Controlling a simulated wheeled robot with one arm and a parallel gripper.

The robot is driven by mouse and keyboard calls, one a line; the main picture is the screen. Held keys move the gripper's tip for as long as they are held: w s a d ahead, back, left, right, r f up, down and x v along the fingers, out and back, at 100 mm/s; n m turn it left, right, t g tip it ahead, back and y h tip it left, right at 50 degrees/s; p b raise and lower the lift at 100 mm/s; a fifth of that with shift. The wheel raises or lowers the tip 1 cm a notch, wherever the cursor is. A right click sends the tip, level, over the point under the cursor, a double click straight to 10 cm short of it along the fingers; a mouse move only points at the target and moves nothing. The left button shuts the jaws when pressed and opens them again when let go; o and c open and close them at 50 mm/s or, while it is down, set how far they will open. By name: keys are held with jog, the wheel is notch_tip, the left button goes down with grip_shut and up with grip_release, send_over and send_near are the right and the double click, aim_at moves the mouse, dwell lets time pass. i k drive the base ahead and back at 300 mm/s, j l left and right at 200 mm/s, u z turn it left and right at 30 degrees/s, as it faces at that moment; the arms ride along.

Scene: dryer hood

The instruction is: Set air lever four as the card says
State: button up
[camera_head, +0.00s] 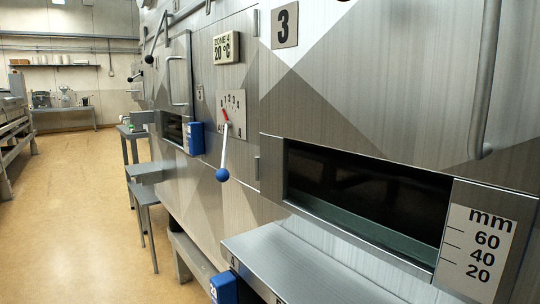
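A lever (224,148) with a blue ball knob and a red pointer tip is mounted on a scale plate (237,119) on the machine's side wall. Its handle hangs down, tilted slightly left. The red tip points up and a little left, near the low end of the small numbers; the exact mark is too small to read surely. The letters under the scale are partly covered by the handle. Another lever (156,38) with a dark knob is farther back. No instruction card is clearly visible. My gripper is not in view.
A dark slot (365,192) with a "mm" scale (477,247) is at right, above a projecting metal shelf (300,265). Door handles (487,80) stick out. Blue boxes (195,138) and grey stands (146,195) line the machine. The floor (75,215) at left is clear.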

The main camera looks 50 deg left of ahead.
aim_at(222, 174)
jog(key=l+u, duration=0.15)
jog(key=u, duration=2.05)
jog(key=i+l, duration=0.05)
